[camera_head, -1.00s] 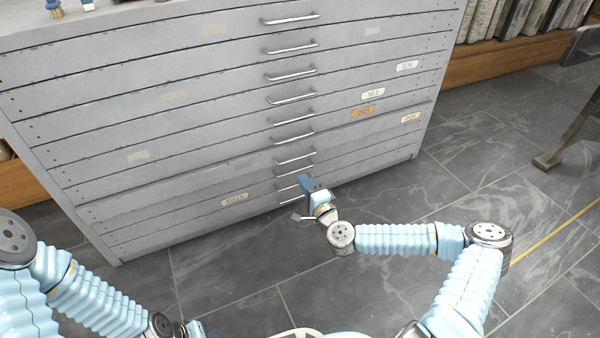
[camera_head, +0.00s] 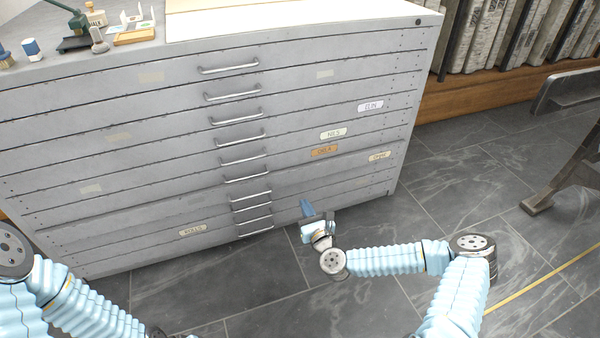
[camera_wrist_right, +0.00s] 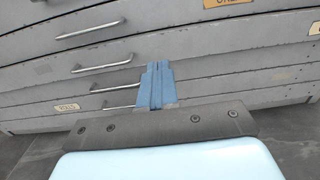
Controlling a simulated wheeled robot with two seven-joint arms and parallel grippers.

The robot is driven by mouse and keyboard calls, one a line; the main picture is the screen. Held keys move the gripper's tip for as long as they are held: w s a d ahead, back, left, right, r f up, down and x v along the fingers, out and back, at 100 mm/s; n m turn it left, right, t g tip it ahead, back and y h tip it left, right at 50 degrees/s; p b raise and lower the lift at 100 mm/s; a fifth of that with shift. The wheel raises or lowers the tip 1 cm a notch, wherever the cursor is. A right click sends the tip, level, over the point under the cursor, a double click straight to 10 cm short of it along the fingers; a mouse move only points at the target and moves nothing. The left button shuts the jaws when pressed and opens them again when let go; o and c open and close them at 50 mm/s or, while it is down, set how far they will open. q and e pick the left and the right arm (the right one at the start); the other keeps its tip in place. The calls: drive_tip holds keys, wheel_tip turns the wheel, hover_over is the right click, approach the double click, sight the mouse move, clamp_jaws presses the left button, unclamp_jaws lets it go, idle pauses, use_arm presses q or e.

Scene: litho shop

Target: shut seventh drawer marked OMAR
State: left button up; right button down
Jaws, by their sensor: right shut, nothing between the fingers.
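The grey flat-file cabinet (camera_head: 60,115) fills the head view. The cream label (camera_head: 380,155) at the right of the seventh drawer front (camera_head: 320,172) is too small to read surely. It also shows at the right edge of the right wrist view (camera_wrist_right: 315,29). My left gripper is out of frame.
Other drawers carry an orange label (camera_head: 324,151) and a ROLLS label (camera_head: 192,230). Bar handles (camera_head: 247,175) run down the middle of the fronts. Small tools and a wooden tray (camera_head: 135,37) lie on top.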

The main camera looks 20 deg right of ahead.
approach(286, 167)
drive_tip(key=w, duration=0.3)
drive_tip(key=w+b, duration=0.1)
drive_tip(key=w, duration=0.1)
drive_tip(key=shift+w+f, duration=0.1)
drive_tip(key=shift+f, duration=0.25)
drive_tip(key=shift+w+f+b, duration=0.3)
drive_tip(key=shift+w+b, duration=0.5)
drive_tip(key=shift+b, duration=0.45)
drive_tip(key=shift+w+r+b, duration=0.15)
drive_tip(key=shift+w+b, duration=0.15)
drive_tip(key=shift+b, duration=0.05)
drive_tip(key=shift+d+r, duration=0.2)
drive_tip(key=shift+r, duration=0.2)
drive_tip(key=shift+a, duration=0.15)
